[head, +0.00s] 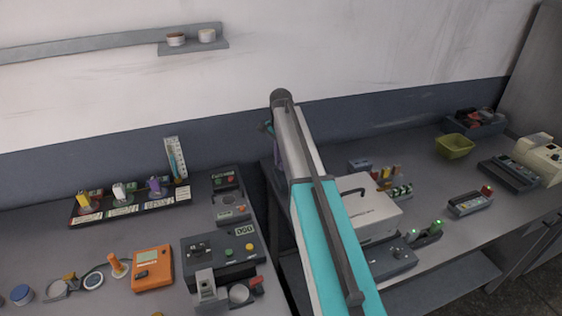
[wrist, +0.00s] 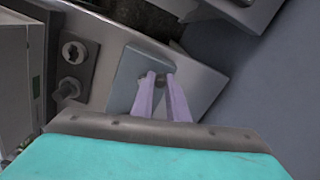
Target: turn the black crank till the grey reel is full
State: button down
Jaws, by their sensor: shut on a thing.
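My gripper (wrist: 158,82) shows in the wrist view as two pale purple fingers. They are shut on a small dark piece (wrist: 161,77) in front of a grey plate (wrist: 128,75). Only a little of this piece shows between the fingertips, and I cannot tell for sure that it is the black crank. I cannot pick out the grey reel in either view. In the head view my arm reaches up the middle and hides the gap between the two benches and most of my gripper.
In the wrist view, a round socket (wrist: 75,52) and a dark knob (wrist: 69,86) sit left of the plate. In the head view, an orange meter (head: 152,268) and switch boxes crowd the left bench. A white case (head: 365,205) and a yellow-green bin (head: 454,147) stand on the right bench.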

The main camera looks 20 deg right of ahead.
jog(key=c, duration=1.7)
grip_release()
jog(key=shift+r, duration=0.15)
jog(key=shift+r+b, duration=1.8)
jog(key=shift+r, duration=5)
jog(key=shift+s+f, duration=0.1)
